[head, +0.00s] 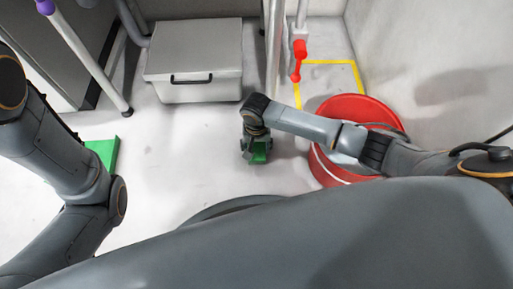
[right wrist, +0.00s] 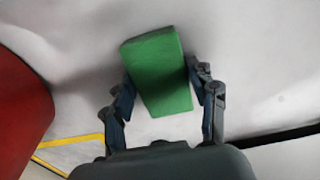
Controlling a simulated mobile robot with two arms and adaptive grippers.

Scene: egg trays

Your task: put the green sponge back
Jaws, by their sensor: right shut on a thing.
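The green sponge (right wrist: 158,72) is a block held between the two fingers of my right gripper (right wrist: 165,88) in the right wrist view. In the head view, the right gripper (head: 256,147) points down over the pale floor, left of the red bucket, with the sponge (head: 260,153) showing at its fingers. The gripper is shut on the sponge. I cannot tell the sponge's exact height above the floor. My left arm shows at the left of the head view, but its gripper is not in view.
A red bucket (head: 323,168) stands under my right forearm. A yellow outline (head: 359,75) marks the floor behind it. A grey box (head: 195,93) with a black handle stands at the back. Another green item (head: 106,151) lies partly behind my left arm. Middle floor is clear.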

